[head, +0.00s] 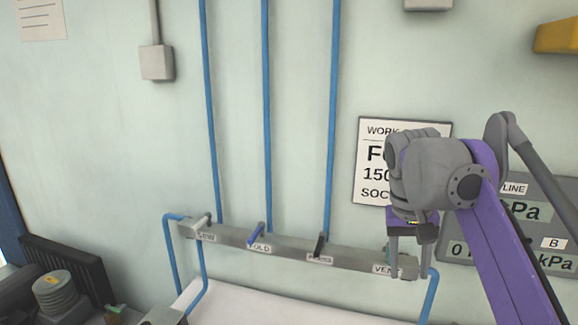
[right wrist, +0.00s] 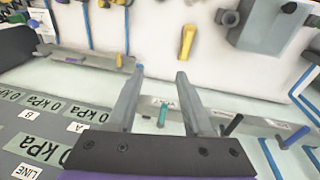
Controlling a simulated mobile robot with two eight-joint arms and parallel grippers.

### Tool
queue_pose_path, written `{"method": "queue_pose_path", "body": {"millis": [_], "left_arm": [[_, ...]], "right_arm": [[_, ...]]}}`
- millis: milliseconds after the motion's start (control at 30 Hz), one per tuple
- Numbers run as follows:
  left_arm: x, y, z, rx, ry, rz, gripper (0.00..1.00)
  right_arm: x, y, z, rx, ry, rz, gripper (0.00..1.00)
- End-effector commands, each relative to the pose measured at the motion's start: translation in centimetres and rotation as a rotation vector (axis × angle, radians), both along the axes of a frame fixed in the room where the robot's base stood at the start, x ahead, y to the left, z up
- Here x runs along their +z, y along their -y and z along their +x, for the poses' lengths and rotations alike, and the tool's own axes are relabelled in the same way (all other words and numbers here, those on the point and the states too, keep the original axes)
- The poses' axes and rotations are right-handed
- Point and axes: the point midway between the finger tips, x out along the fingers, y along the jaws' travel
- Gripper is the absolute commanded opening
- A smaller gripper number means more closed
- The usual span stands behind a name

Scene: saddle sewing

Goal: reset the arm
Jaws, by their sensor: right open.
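My right arm comes in from the lower right in the head view, and its right gripper (head: 409,270) points down in front of the vent end of a grey valve manifold (head: 285,249). The fingers stand apart with nothing between them. The right wrist view shows the same open gripper (right wrist: 160,76), with a teal lever (right wrist: 162,116) on the manifold seen between the fingers. A blue lever (head: 256,234) and a black lever (head: 320,245) stand on the manifold left of the gripper. My left gripper is out of view.
A gauge panel (head: 540,212) with kPa readouts is behind my right arm, and a wall sign (head: 374,160) is partly covered by it. Blue pipes (head: 267,120) run up the wall. A yellow object (right wrist: 188,40) lies on the white surface. Stacked discs (head: 55,293) stand lower left.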

Motion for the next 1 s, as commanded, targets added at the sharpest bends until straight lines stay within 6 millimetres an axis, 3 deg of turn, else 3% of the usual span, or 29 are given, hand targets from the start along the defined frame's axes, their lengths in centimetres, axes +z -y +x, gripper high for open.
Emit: {"method": "queue_pose_path", "body": {"millis": [167,267,500,700,833,1000], "left_arm": [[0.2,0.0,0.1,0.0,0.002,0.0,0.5],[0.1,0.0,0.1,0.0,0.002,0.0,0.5],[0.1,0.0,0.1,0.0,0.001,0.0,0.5],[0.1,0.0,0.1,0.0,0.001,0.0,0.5],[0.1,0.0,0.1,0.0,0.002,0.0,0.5],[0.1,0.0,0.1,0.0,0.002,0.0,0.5]], "right_arm": [[-4.3,-0.9,-1.6,0.066,0.099,0.027,0.51],[-8.1,-1.6,-3.3,0.11,0.169,0.044,0.51],[-19.9,-3.2,-9.3,0.216,0.352,0.071,0.51],[-27.3,-4.0,-13.5,0.27,0.459,0.078,0.51],[-29.3,-4.2,-14.7,0.283,0.488,0.078,0.51],[-29.6,-4.2,-14.8,0.286,0.494,0.078,0.51]]}}
